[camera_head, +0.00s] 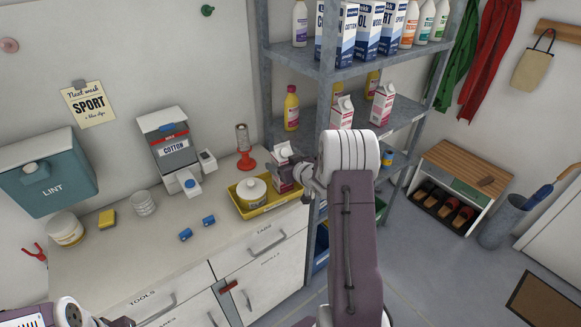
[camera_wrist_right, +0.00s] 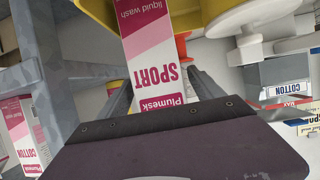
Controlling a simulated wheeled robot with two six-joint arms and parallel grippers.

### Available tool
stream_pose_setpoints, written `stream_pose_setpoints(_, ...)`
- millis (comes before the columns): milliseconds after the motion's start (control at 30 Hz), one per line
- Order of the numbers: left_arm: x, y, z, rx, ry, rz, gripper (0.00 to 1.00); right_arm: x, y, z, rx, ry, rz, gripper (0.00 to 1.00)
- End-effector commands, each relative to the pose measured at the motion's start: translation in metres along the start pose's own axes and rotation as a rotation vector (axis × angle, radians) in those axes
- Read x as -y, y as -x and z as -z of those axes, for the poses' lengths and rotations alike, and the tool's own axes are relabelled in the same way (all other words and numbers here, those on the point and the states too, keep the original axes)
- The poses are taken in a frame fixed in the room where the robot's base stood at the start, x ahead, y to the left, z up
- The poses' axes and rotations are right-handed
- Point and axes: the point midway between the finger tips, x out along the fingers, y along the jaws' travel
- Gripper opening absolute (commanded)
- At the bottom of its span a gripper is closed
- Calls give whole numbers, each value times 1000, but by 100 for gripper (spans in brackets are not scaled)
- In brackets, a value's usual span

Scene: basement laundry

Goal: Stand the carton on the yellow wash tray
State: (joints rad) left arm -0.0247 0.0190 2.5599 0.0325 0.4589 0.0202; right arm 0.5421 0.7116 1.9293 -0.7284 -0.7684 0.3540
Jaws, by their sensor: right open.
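The carton (camera_head: 283,172) is white, pink and dark red and stands upright at the right end of the yellow wash tray (camera_head: 277,205). In the right wrist view the carton (camera_wrist_right: 152,50) reads "SPORT liquid wash", upside down in the picture. My right gripper (camera_head: 296,172) is at the carton, with its open fingers on either side of it.
A white lidded tub (camera_head: 251,192) shares the tray, left of the carton. A red-based stand (camera_head: 245,158) is behind, and a COTTON dispenser (camera_head: 170,145) to the left. The metal shelf (camera_head: 345,68) holds more cartons (camera_head: 382,103) close on the right. The front-left counter (camera_head: 120,262) is clear.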

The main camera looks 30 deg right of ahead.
Motion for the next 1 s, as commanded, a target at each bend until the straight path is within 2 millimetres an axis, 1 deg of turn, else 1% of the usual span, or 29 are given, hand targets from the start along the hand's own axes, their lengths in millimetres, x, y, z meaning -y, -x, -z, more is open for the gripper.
stream_pose_setpoints(33, 0, -2, 0, 0, 0, 0, 36, -2, 13, 0, 0, -1, -4, 76)
stream_pose_setpoints(100, 0, -2, 0, 0, 0, 0, 36, -1, 30, 0, -1, 0, -3, 76)
stream_pose_setpoints(200, 0, -2, 0, 0, 0, 0, 36, -1, 52, 1, -2, 1, -3, 76)
stream_pose_setpoints(333, 0, -2, 0, 0, 0, 0, 36, -1, 74, 1, -1, 1, -2, 76)
stream_pose_setpoints(400, 0, -2, 0, 0, 0, 0, 36, -1, 82, 1, -2, 0, -2, 76)
stream_pose_setpoints(500, 0, -2, 0, 0, 0, 0, 36, 0, 88, 0, -1, 1, 0, 76)
stream_pose_setpoints(767, 0, -2, 0, 0, 0, 0, 36, 0, 89, 0, 2, 1, -1, 76)
stream_pose_setpoints(867, 0, -2, 0, 0, 0, 0, 36, 13, 88, -9, 76, 11, -30, 76)
stream_pose_setpoints(933, 0, -2, 0, 0, 0, 0, 36, 36, 94, -28, 217, 20, -73, 76)
stream_pose_setpoints(967, 0, -2, 0, 0, 0, 0, 36, 50, 101, -41, 295, 21, -89, 76)
stream_pose_setpoints(1000, 0, -2, 0, 0, 0, 0, 36, 69, 116, -60, 408, 20, -104, 76)
